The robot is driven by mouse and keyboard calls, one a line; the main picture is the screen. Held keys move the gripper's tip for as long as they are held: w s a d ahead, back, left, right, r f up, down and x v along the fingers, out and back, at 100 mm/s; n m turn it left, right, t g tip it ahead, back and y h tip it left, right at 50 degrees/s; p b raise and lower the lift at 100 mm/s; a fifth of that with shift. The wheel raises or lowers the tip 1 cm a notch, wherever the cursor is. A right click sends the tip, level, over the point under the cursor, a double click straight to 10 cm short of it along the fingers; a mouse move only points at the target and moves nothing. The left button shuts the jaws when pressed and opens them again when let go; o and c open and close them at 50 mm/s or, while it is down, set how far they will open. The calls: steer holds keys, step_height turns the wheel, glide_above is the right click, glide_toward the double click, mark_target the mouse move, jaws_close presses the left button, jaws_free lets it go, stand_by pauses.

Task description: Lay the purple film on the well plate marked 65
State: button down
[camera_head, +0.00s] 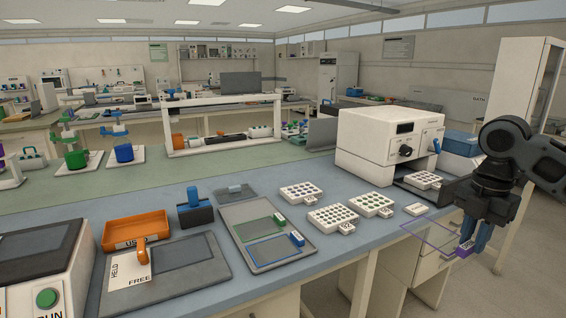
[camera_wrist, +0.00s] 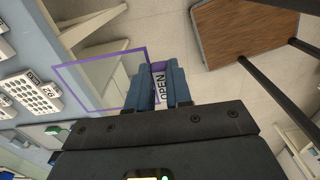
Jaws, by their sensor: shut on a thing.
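My gripper (camera_head: 468,248) is shut on the purple tab of the purple film (camera_head: 430,236), a clear sheet with a purple border. It holds the film out to the left, beyond the bench's front edge. In the wrist view the film (camera_wrist: 100,82) stretches left from my fingers (camera_wrist: 158,80), partly overlapping the bench edge. Several white well plates stand on the bench, including a left one (camera_head: 300,192), a front one (camera_head: 333,217) and a right one (camera_head: 371,205). Another plate (camera_head: 422,180) sits at the white instrument's opening.
The white instrument (camera_head: 388,140) stands behind the plates. A small white block (camera_head: 415,209) lies near the bench edge beside the film. A grey tray (camera_head: 268,238) holds green- and blue-bordered films. An orange bin (camera_head: 137,230) stands further left.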

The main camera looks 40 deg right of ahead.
steer(key=w+a+f+m, duration=0.5)
steer(key=w+a+f, duration=0.2)
steer(key=a, duration=0.6)
steer(key=w+a+f+m, duration=0.5)
steer(key=w+a+f, duration=0.3)
steer(key=a+f, duration=0.4)
steer(key=w+a+f+m, duration=0.5)
steer(key=a+f, duration=0.5)
steer(key=a, duration=0.5)
steer(key=shift+w, duration=1.3)
